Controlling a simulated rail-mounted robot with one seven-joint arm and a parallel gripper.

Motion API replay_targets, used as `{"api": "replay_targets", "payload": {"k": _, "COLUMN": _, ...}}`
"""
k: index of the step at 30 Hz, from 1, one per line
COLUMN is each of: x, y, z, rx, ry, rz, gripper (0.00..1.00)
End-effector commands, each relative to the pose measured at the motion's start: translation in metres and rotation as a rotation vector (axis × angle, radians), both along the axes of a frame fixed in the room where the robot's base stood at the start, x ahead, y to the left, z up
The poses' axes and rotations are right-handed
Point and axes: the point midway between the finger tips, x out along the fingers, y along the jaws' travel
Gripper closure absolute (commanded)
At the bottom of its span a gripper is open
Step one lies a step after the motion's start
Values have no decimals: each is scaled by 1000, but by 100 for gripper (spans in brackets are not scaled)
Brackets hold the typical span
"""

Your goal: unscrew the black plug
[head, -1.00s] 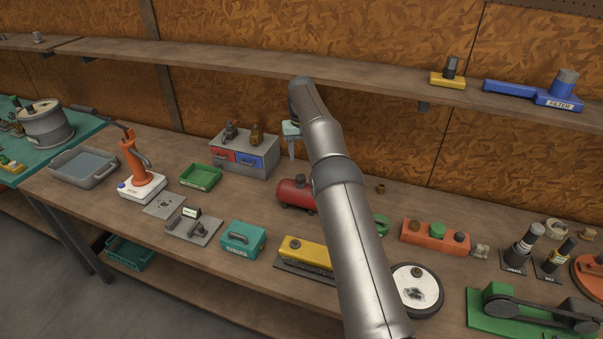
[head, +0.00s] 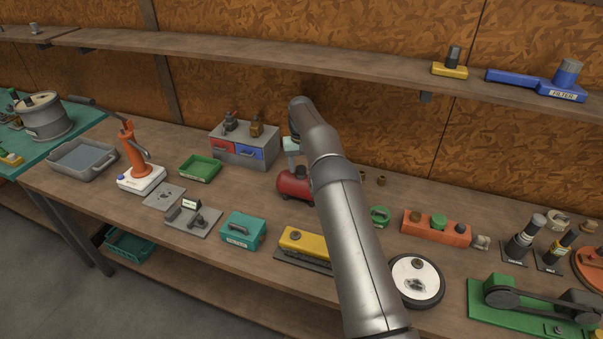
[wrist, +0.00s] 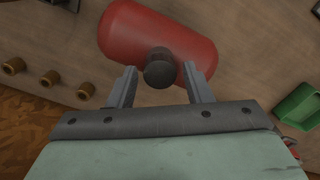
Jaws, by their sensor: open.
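A red tank (wrist: 145,32) lies on the bench, and a dark, nearly black round plug (wrist: 159,72) stands up from its top. My gripper (wrist: 159,69) is open and points at the tank. In the wrist view the plug appears between its fingertips, with a gap on each side. I cannot tell how far above the plug the fingertips are.
Several small brown fittings (wrist: 49,78) stand behind the tank. A green tray (head: 200,168) and a grey drawer box (head: 243,150) are to its left. A yellow block (head: 305,243) is in front. An orange block (head: 435,229) with knobs stands right. A shelf runs above the bench.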

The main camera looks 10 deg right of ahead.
Motion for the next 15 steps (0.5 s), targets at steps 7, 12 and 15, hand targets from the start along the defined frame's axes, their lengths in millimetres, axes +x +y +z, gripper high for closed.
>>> {"api": "replay_targets", "payload": {"k": 7, "x": 0, "y": 0, "z": -1, "rx": 0, "ry": 0, "rz": 0, "gripper": 55}}
{"api": "replay_targets", "payload": {"k": 12, "x": 0, "y": 0, "z": -1, "rx": 0, "ry": 0, "rz": 0, "gripper": 88}}
{"api": "replay_targets", "payload": {"k": 15, "x": 0, "y": 0, "z": -1, "rx": 0, "ry": 0, "rz": 0, "gripper": 92}}
